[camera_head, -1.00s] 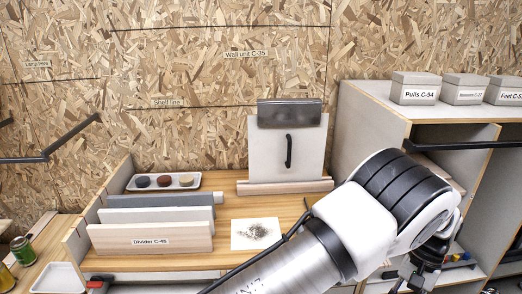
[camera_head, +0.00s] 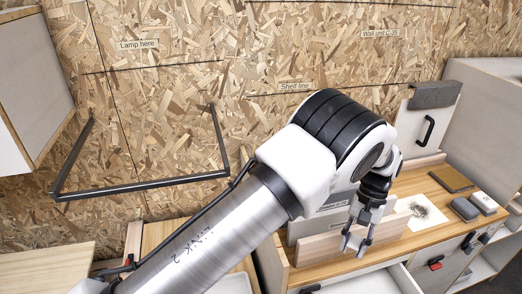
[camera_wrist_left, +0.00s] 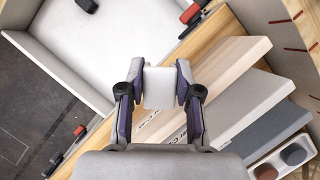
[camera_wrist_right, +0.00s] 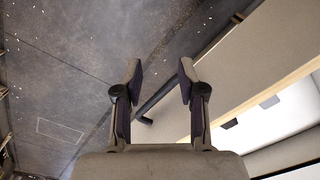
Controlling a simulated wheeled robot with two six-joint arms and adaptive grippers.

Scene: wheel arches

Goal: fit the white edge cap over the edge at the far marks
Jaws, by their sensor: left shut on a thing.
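The white edge cap (camera_wrist_left: 159,88) is a small pale block between the fingertips of my left gripper (camera_wrist_left: 160,84), which is shut on it. In the head view my left gripper (camera_head: 358,243) points down at the front of the wooden divider (camera_head: 320,246). In the left wrist view the divider (camera_wrist_left: 215,72) lies just right of the cap, apart or touching I cannot tell. Short dark red marks show on a pale panel (camera_wrist_left: 297,35) at the upper right. My right gripper (camera_wrist_right: 159,80) is open and empty, with floor below it.
A grey divider (camera_wrist_left: 275,132) and a tray of stones (camera_wrist_left: 286,158) lie right of the wooden divider. An open drawer (camera_wrist_left: 80,45) with a red clip is at the upper left. A dark wall bracket (camera_head: 140,185) and a wall cabinet (camera_head: 30,85) are at the left.

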